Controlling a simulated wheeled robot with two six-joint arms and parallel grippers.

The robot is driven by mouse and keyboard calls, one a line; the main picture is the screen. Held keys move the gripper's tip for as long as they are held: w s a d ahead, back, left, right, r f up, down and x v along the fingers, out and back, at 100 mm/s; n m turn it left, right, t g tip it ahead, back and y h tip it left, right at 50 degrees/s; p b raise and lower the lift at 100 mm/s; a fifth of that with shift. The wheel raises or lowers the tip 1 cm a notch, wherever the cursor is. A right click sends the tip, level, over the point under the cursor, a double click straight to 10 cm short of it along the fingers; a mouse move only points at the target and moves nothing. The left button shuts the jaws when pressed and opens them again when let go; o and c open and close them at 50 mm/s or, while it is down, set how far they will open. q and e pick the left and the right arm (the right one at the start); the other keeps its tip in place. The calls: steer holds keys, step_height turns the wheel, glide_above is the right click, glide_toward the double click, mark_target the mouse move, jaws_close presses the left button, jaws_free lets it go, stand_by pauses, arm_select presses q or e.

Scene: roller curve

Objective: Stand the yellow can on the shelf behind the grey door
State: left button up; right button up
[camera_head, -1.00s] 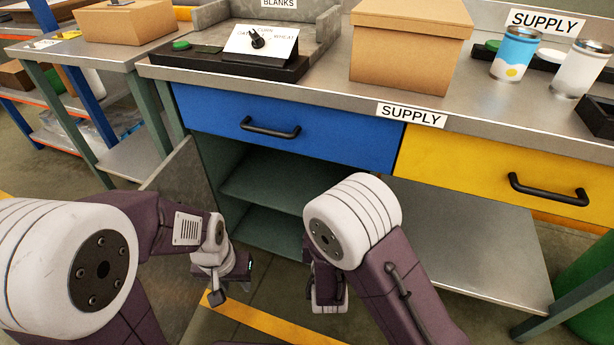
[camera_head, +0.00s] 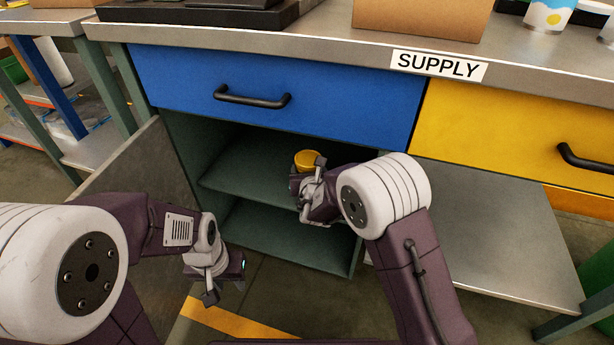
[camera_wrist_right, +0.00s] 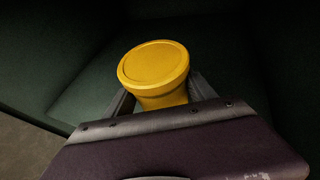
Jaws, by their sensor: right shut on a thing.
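The yellow can (camera_head: 308,159) is in my right gripper (camera_head: 306,180), at the front of the open green cabinet under the blue drawer. Its round lid also shows in the right wrist view (camera_wrist_right: 154,64), with the fingers around its body; it looks upright or slightly tilted. The shelf (camera_head: 245,178) lies behind and below it; I cannot tell whether the can touches it. The grey door (camera_head: 125,185) stands swung open to the left. My left gripper (camera_head: 212,295) hangs low in front of the door, apart from it; its fingers are too unclear to judge.
The blue drawer (camera_head: 270,95) with its black handle is shut above the opening. A yellow drawer (camera_head: 500,125) and a bare metal lower shelf (camera_head: 470,235) are to the right. A cardboard box (camera_head: 420,18) stands on the worktop.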

steer(key=w, duration=0.3)
steer(key=shift+w+a, duration=0.15)
step_height(320, 180, down, 4)
steer(key=b, duration=0.3)
steer(key=shift+b, duration=0.35)
steer(key=shift+r, duration=0.25)
steer(key=shift+f, duration=0.1)
steer(key=o, duration=1.5)
